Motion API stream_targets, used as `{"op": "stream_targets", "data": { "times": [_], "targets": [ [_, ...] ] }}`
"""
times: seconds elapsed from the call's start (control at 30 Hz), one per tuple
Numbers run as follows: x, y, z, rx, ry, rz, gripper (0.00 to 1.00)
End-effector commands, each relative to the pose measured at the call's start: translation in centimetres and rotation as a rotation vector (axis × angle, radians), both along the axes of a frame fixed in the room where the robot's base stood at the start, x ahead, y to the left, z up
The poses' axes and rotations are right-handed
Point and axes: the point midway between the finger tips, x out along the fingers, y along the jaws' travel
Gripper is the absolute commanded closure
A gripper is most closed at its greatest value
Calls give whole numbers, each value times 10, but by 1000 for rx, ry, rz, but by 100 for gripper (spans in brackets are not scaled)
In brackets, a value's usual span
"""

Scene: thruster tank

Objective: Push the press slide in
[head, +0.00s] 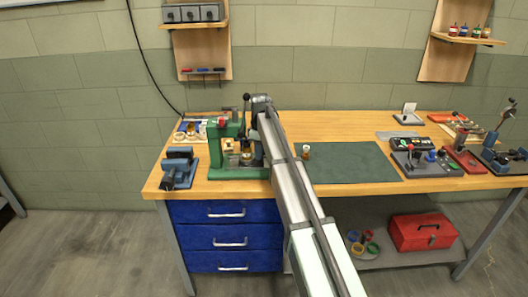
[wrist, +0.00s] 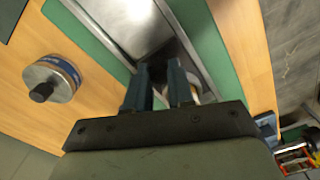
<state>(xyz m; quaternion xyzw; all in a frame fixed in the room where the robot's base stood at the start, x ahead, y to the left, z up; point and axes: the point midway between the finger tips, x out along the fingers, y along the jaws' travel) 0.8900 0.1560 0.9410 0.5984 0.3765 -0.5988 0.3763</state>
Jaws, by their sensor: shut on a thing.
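The green press (head: 228,150) stands on the left part of the bench. Its black-knobbed lever (head: 246,98) points up. In the wrist view a steel slide (wrist: 128,22) lies between rails over the green base (wrist: 88,32), with a dark part at its near end. My gripper (head: 257,150) is at the right side of the press, mostly hidden by my arm. In the wrist view its fingers (wrist: 161,78) are closed around a dark part at the slide's end, largely hidden. A pale round piece shows partly behind the right finger.
A blue vise (head: 179,170) stands left of the press. A grey tin with a black knob (wrist: 50,80) is beside the base in the wrist view. A small amber jar (head: 306,151) stands on the green mat (head: 350,165). Tools crowd the bench's right; most of the mat is clear.

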Motion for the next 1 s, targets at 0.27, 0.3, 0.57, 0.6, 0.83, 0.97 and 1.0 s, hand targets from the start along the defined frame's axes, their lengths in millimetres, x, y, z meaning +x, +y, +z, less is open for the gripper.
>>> {"op": "stream_targets", "data": {
  "times": [0.27,0.3,0.57,0.6,0.83,0.97,1.0],
  "targets": [
    [0,0,0,0,-1,0,55],
    [0,0,0,0,-1,0,52],
    [0,0,1,0,-1,0,52],
    [0,0,2,0,-1,0,52],
    [1,0,30,0,-2,0,52],
    [2,0,55,1,-4,0,52],
    [2,0,63,1,-3,0,52]
  ]
}}
